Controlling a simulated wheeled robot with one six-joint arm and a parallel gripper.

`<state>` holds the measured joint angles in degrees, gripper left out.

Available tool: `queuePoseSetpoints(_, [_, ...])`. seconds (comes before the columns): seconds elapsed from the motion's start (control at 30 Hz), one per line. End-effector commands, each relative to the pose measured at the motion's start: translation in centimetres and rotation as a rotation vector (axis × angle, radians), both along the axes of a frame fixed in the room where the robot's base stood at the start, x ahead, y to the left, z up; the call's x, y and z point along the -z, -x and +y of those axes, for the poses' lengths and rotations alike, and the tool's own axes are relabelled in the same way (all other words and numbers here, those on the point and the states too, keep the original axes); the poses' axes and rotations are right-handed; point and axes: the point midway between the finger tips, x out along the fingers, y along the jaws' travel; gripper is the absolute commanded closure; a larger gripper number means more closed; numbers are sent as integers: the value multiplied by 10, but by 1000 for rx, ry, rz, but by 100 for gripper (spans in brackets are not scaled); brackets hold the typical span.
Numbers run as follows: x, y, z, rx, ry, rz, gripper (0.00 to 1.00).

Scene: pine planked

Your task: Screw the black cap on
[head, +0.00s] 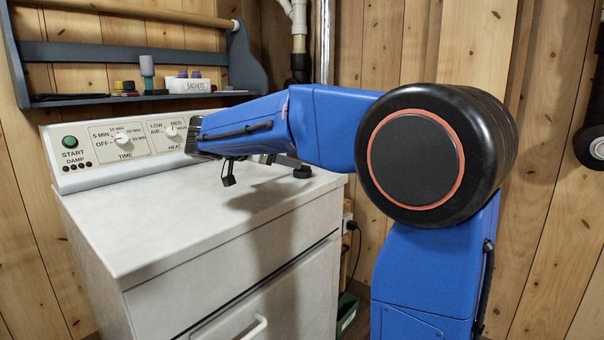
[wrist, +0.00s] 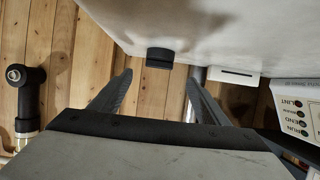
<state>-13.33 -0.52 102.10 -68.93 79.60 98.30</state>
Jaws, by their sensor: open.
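A small black cap (wrist: 160,58) sits at the edge of the pale machine top in the wrist view, ahead of my fingertips. A dark piece at the machine's right rear edge in the head view (head: 302,171) looks like the same cap. My gripper (wrist: 158,90) is open and empty, its two dark fingers spread to either side below the cap, with a gap to it. In the head view my gripper (head: 250,172) hangs over the machine top, mostly hidden under my blue arm. A black elbow fitting (wrist: 32,95) with a silver end and brass collar is at the left of the wrist view.
The white machine (head: 190,215) has a control panel (head: 125,143) at its back. A blue-grey wall shelf (head: 140,97) holding small items, including a sachet box (head: 190,86), is above it. Pipes (head: 299,45) run down the plank wall. The front machine top is bare.

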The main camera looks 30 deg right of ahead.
Motion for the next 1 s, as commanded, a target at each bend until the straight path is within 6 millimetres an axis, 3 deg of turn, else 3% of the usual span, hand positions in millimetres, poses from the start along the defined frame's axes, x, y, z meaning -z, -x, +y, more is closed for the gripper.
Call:
queuePoseSetpoints(0.3, [18, -15, -42, 2, 0, 1, 31])
queuePoseSetpoints(0.57, [22, -19, -52, 0, 0, 0, 31])
queuePoseSetpoints(1.0, [39, -33, -94, 1, 0, 0, 31])
